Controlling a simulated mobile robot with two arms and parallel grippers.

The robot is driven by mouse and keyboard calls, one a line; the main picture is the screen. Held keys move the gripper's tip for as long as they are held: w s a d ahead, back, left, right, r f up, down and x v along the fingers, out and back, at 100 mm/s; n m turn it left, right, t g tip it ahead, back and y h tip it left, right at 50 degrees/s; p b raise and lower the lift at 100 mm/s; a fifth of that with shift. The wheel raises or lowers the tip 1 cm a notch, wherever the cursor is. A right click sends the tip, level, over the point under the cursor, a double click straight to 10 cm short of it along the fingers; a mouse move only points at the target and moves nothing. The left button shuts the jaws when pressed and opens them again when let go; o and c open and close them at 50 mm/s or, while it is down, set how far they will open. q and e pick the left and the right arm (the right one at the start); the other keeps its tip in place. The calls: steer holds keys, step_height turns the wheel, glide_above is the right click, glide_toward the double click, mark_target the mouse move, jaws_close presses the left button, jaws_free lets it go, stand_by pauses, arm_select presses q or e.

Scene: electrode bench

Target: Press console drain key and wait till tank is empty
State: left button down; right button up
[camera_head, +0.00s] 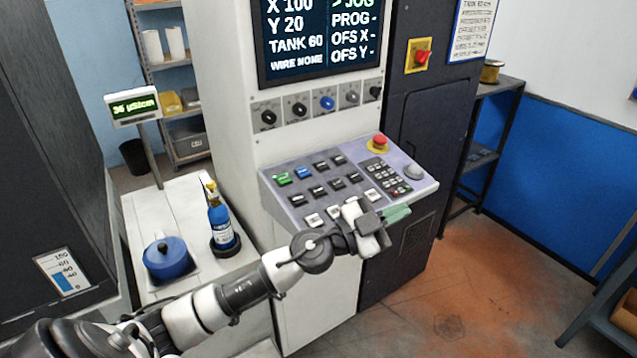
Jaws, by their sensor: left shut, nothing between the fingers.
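The console panel (280,203) slopes out from a pale cabinet, with rows of green, blue, black and white keys, a keypad and a red stop button (380,142). Key labels are too small to read. My left gripper (392,214) is shut and empty at the panel's front edge, over or close to the lower keys, hiding some of them. I cannot tell if it touches a key. The screen (315,38) above reads X 100, Y 20, TANK 60. A level gauge (63,274) on the dark tank at left shows a blue column. My right gripper is not in view.
A blue bottle (221,225) and a blue lidded pot (168,259) stand on a white bench left of the console. A meter (133,107) reads 36 µS/cm. A red switch (421,56) is on the dark cabinet.

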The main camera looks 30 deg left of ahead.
arm_select(q)
steer(key=w+a+r+g+y, duration=0.2)
steer(key=a+y, duration=0.4)
steer(key=a, duration=0.3)
steer(key=w+a+r+g+y, duration=0.1)
steer(key=w+a+g+y, duration=0.3)
steer(key=a, duration=0.6)
steer(key=shift+r+n+g+y, duration=0.35)
steer(key=shift+g+y, duration=0.25)
steer(key=shift+y, duration=0.3)
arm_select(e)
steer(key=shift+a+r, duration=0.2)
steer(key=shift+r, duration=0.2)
arm_select(q)
steer(key=b, duration=0.3)
glide_above(321, 194)
step_height(321, 194, down, 8)
steer(key=shift+s+d+r, duration=0.1)
steer(key=shift+d+r, duration=0.05)
steer(key=shift+f+b, duration=0.45)
steer(key=shift+b, duration=0.25)
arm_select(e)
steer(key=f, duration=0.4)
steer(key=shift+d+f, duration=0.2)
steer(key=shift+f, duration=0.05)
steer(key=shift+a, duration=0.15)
